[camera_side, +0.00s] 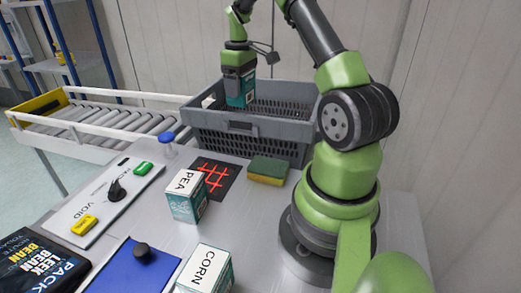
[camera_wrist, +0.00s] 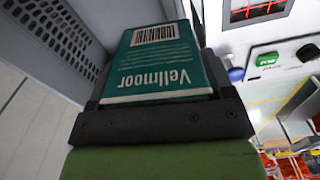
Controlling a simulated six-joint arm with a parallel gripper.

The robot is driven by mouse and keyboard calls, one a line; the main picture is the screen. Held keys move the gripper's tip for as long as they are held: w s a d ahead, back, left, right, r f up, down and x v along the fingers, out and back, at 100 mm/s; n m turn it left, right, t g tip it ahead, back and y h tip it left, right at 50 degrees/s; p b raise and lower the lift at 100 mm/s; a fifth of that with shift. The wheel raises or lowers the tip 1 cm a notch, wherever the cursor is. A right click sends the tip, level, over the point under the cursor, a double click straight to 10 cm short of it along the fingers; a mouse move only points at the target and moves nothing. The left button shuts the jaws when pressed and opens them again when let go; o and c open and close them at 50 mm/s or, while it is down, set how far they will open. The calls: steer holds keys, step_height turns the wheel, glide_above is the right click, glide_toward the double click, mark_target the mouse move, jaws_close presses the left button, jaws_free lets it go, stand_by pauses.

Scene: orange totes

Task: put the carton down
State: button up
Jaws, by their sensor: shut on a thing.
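My gripper (camera_side: 238,82) is shut on a teal carton (camera_side: 241,92) over the grey slatted crate (camera_side: 235,125). In the side view the carton hangs upright, its lower part at about the height of the crate's rim. I cannot tell whether it touches the crate. In the wrist view the carton (camera_wrist: 158,58) shows the word "Vellmoor" and a barcode, held between the dark jaws of my gripper (camera_wrist: 160,115). The crate's slatted wall (camera_wrist: 52,32) is at the upper left there. The crate's floor is mostly hidden.
A PEA carton (camera_side: 187,195), a CORN carton (camera_side: 206,270), a sponge (camera_side: 267,170) and a dark mat with a red grid (camera_side: 229,184) are on the table in front of the crate. A blue-capped item (camera_side: 167,140) stands left of it.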

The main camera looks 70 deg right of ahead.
steer(key=s+d+n, duration=0.1)
steer(key=s+d, duration=0.4)
steer(key=d, duration=0.2)
steer(key=f, duration=2.3)
steer(key=shift+w+a+f, duration=0.2)
steer(key=shift+w+f, duration=0.15)
steer(key=o, duration=0.8)
steer(key=shift+f, duration=0.1)
step_height(320, 180, up, 12)
steer(key=shift+r, duration=0.15)
